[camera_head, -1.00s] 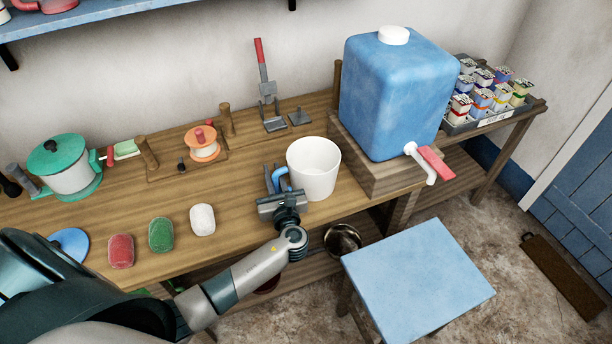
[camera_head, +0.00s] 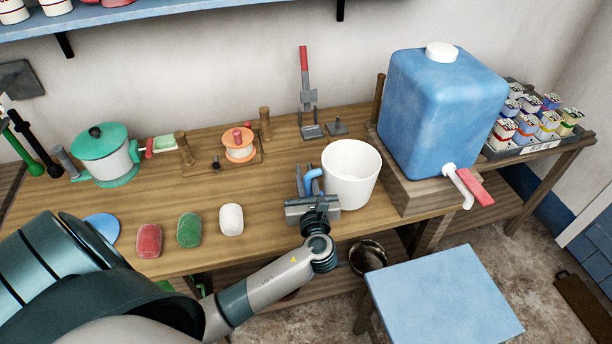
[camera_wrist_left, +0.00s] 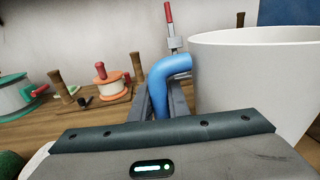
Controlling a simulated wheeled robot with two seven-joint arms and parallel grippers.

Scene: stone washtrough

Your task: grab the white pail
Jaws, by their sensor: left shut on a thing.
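The white pail (camera_head: 352,176) stands upright on the wooden bench near its front edge, with a blue handle (camera_head: 313,180) on its left side. My left gripper (camera_head: 305,184) is shut on that blue handle. In the left wrist view the handle (camera_wrist_left: 172,82) sits between the fingers, and the pail's white wall (camera_wrist_left: 255,75) fills the right side. I cannot tell whether the pail's base is touching the bench. My right gripper does not show.
A blue water tank (camera_head: 440,115) with a red-handled tap (camera_head: 470,187) stands close right of the pail. Red, green and white blocks (camera_head: 231,219) lie left of the gripper. A blue-topped stool (camera_head: 440,295) stands in front. A spool (camera_head: 239,147) sits behind on the bench.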

